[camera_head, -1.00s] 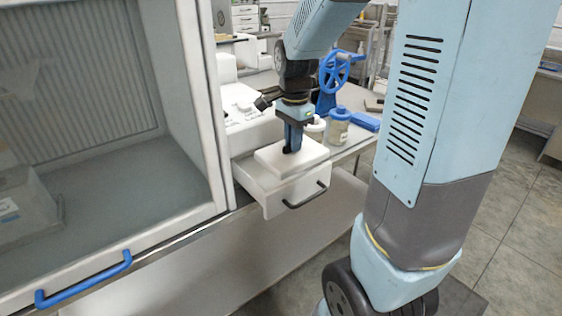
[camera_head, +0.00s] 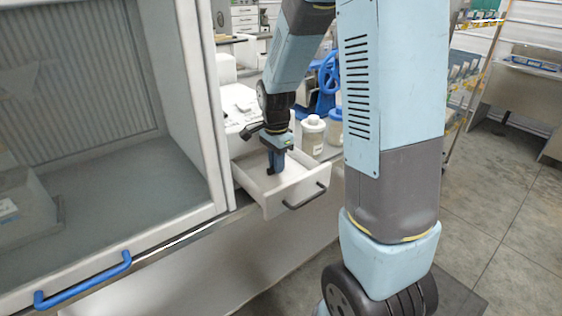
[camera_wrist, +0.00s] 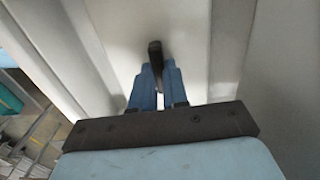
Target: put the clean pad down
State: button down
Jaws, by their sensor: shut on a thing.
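My gripper (camera_head: 271,172) points down inside an open white drawer (camera_head: 292,203). The wrist view also shows my gripper (camera_wrist: 160,85), its blue fingers close together and shut on a small dark upright piece. I cannot tell whether the pad touches the drawer's bottom.
A glass-fronted cabinet with a blue handle (camera_head: 84,279) stands at the left. A white-lidded jar (camera_head: 312,136) and a blue-lidded jar (camera_head: 335,127) stand just behind the drawer. The drawer's dark handle (camera_head: 306,196) faces the open floor.

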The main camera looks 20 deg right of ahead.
jog(key=c, duration=1.1)
grip_release()
jog(key=shift+r, duration=0.1)
notch_tip(320, 180, up, 10)
jog(key=r, duration=0.1)
jog(key=s+r+n+t, duration=0.2)
jog(key=s+r+n, duration=0.1)
jog(key=s, duration=0.4)
jog(key=s+d+r+n+t, duration=0.1)
jog(key=s+r+n, duration=0.3)
jog(key=s+n, duration=0.2)
jog(key=s+r+n+t, duration=0.2)
jog(key=s+n, duration=0.3)
jog(key=s, duration=0.3)
jog(key=shift+d+r+t, duration=0.25)
jog(key=shift+r+t, duration=0.05)
jog(key=shift+r, duration=0.55)
